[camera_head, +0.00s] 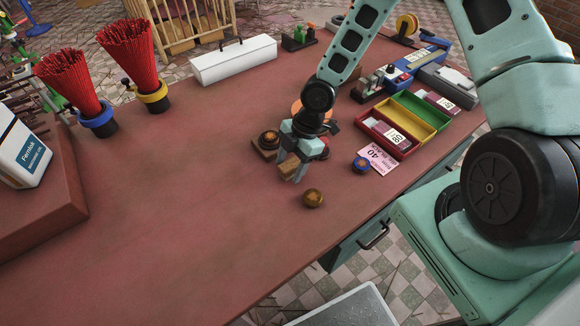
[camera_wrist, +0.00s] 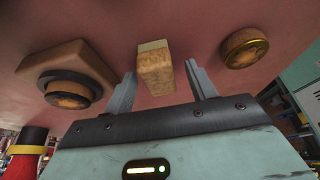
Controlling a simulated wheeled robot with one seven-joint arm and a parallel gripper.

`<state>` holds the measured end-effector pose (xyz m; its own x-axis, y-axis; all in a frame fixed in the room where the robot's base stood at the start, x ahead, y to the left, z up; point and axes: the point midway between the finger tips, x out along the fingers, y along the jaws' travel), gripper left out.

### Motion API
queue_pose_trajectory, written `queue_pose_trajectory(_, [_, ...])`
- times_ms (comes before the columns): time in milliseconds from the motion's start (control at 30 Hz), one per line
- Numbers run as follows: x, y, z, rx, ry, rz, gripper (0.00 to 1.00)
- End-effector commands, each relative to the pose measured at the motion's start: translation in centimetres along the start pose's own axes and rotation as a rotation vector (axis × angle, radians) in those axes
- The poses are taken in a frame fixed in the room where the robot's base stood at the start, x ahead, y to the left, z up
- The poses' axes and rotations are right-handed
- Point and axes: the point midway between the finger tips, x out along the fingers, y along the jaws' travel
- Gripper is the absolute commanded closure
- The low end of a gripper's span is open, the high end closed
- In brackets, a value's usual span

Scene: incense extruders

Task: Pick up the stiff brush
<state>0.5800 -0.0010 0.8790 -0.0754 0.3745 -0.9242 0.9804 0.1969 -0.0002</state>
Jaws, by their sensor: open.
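The stiff brush, which I take to be the small brown block with a paler strip at one end, lies on the red-brown tabletop in the wrist view (camera_wrist: 156,76). In the head view its brown side (camera_head: 288,166) shows at my gripper, partly covered by it. My gripper (camera_wrist: 160,68) is open, with one finger on each side of the block and a visible gap on both sides. In the head view my gripper (camera_head: 292,176) is low over the table; I cannot tell whether the fingertips touch it.
A wooden block with a dark round piece (camera_head: 267,141) stands close behind-left. A round brass-rimmed piece (camera_head: 313,198) sits close in front. Right are a blue round piece (camera_head: 361,165), a pink card (camera_head: 379,159) and colored trays (camera_head: 428,109).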

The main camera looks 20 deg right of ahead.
Motion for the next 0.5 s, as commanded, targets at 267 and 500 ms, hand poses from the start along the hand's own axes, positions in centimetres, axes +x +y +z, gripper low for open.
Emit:
queue_pose_trajectory(267, [0.09, 0.02, 0.02, 0.001, 0.0, 0.001, 0.58])
queue_pose_trajectory(500, [0.08, 0.01, 0.01, 0.001, 0.0, 0.0, 0.93])
